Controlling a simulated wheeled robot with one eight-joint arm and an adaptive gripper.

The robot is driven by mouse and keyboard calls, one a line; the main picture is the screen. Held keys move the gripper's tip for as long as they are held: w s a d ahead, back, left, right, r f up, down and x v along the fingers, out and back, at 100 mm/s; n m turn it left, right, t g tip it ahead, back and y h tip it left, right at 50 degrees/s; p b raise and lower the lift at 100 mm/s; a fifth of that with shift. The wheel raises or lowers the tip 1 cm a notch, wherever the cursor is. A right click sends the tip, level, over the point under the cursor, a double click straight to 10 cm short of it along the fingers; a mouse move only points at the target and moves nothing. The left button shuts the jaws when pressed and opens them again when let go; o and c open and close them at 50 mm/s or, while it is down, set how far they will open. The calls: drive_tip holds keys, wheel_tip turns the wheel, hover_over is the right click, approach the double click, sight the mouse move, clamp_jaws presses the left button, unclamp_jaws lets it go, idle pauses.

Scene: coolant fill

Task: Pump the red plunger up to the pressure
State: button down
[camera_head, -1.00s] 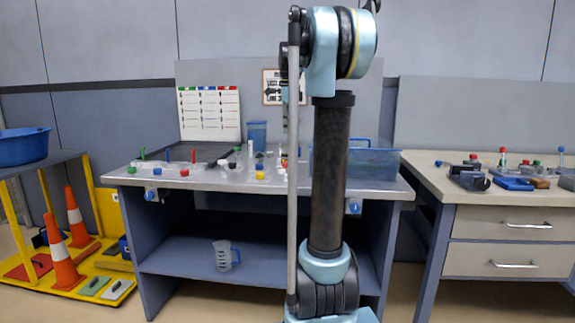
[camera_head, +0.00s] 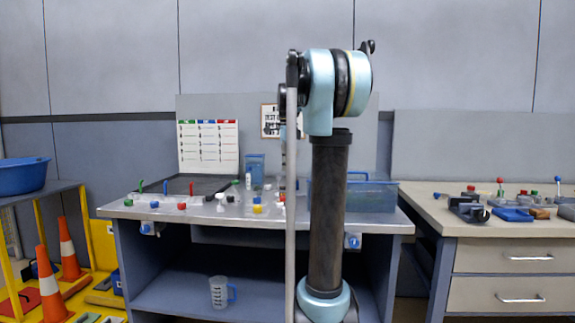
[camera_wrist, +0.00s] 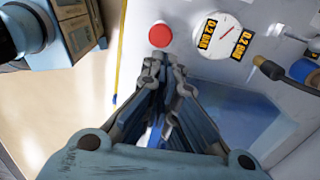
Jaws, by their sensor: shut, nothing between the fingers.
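In the wrist view, the red plunger (camera_wrist: 159,35) is a round red knob on a pale panel. A white round gauge (camera_wrist: 222,34) is to its right, with a thin needle and yellow-on-black labels at its sides; I cannot read the pressure. My gripper (camera_wrist: 163,66) is shut and empty. Its fingertips are just below the red knob in the picture; I cannot tell whether they touch it. In the head view, my arm hides most of this spot, and I cannot pick out the plunger or gauge there.
The grey workbench (camera_head: 130,211) carries several small coloured-cap items, a blue jug (camera_head: 254,168) and a clear blue bin (camera_head: 370,197). A measuring jug (camera_head: 219,291) stands on its lower shelf.

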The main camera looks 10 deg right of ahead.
sight(288, 197)
wheel_tip(288, 197, down, 10)
drive_tip(key=shift+r, duration=0.1)
idle(0.4)
drive_tip(key=shift+f, duration=1.45)
wheel_tip(288, 197, up, 14)
idle(1.5)
